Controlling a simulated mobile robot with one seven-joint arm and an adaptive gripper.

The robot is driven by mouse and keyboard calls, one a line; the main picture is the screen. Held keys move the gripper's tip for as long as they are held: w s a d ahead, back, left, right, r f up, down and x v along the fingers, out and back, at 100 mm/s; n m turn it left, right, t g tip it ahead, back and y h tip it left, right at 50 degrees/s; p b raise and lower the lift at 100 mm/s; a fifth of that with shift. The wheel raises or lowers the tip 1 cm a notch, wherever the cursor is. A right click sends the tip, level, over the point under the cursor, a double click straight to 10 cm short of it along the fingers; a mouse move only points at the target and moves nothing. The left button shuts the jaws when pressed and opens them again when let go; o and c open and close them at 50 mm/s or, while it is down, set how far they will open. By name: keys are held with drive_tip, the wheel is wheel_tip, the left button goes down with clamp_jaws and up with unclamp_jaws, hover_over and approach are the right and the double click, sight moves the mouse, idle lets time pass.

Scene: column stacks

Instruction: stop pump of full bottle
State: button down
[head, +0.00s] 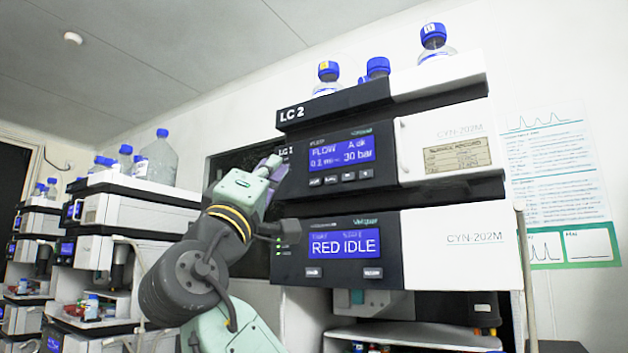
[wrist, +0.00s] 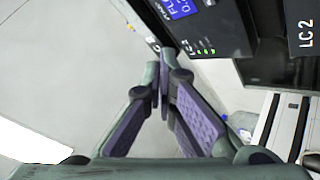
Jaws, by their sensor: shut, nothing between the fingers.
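The LC 2 stack stands at the right in the head view. Its upper module (head: 380,150) has a blue screen (head: 342,152) showing FLOW and 30 bar, with a row of small buttons (head: 338,178) below. Several blue-capped bottles stand on top, including one at the left (head: 327,88) and one at the right (head: 438,52); their fill levels are hard to tell. My gripper (head: 272,165) is shut and empty by the left edge of the upper module's front. In the wrist view its fingertips (wrist: 165,58) meet near a dark panel (wrist: 222,28) with green lights. Contact cannot be told.
The lower module (head: 400,245) reads RED IDLE. More stacks with bottles (head: 158,165) stand at the left. A shelf (head: 425,336) sits under LC 2. A poster (head: 560,185) hangs on the right wall. Open room lies between the stacks.

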drive_tip(key=shift+w+d+p, duration=0.3)
drive_tip(key=shift+w+d, duration=0.4)
drive_tip(key=shift+w, duration=0.25)
drive_tip(key=shift+w+d+p, duration=0.25)
drive_tip(key=shift+w+d, duration=0.4)
drive_tip(key=shift+w, duration=0.3)
drive_tip(key=shift+w+d+p, duration=0.3)
drive_tip(key=shift+w+d, duration=0.4)
drive_tip(key=shift+w, duration=0.25)
drive_tip(key=shift+w+d, duration=0.1)
drive_tip(key=shift+w+d, duration=0.15)
drive_tip(key=shift+w, duration=0.05)
drive_tip(key=shift+w+d, duration=0.25)
drive_tip(key=shift+w, duration=0.1)
drive_tip(key=shift+s+a, duration=0.5)
drive_tip(key=shift+s, duration=0.2)
drive_tip(key=shift+s+a+b, duration=0.45)
drive_tip(key=shift+s+a, duration=0.3)
drive_tip(key=shift+s, duration=0.25)
drive_tip(key=shift+s+a+b, duration=0.4)
drive_tip(key=shift+s+a, duration=0.35)
drive_tip(key=shift+s, duration=0.25)
